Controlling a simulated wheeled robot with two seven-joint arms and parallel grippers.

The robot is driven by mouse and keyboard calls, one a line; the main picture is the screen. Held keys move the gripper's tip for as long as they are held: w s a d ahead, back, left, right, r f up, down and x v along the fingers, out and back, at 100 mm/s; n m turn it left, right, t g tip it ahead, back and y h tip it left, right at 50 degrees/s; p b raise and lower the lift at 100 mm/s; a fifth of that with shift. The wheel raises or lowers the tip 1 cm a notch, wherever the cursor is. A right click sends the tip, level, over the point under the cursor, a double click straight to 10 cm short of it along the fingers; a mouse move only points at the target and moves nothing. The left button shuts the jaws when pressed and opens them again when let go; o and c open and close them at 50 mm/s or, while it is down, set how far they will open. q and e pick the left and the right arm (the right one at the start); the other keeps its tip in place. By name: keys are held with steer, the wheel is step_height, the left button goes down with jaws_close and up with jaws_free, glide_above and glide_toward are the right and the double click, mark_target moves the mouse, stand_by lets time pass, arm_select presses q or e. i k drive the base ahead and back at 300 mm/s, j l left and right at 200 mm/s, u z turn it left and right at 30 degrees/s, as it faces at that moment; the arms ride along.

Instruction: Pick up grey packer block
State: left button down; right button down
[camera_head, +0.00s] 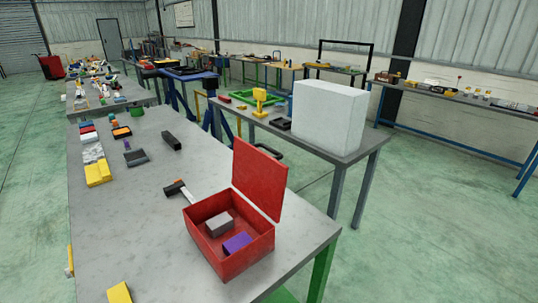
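A grey block (219,224), the only clearly grey block in the box, lies inside an open red box (229,262) on the near table. A purple block (237,242) lies beside it in the same box, nearer the front right. The box's red lid (260,178) stands up at its back right side. Neither of my grippers can be made out in the head view.
The box stands near the right edge of the grey table (150,235). A hammer (180,190) lies just behind it, and a dark block (171,141) farther back. Yellow blocks (98,173) lie at left. A large white box (328,115) stands on another table. The table's middle left is clear.

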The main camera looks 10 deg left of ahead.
mark_target(217, 224)
steer(key=i+l+u, duration=0.45)
steer(key=l, duration=0.15)
steer(key=l+u, duration=0.2)
steer(key=i+l+u, duration=0.25)
steer(key=l, duration=0.25)
steer(key=l+u, duration=0.2)
steer(key=l, duration=0.15)
steer(key=k+l+u, duration=0.5)
steer(key=l+u, duration=0.2)
steer(key=l, duration=0.15)
steer(key=k+l+u, duration=0.3)
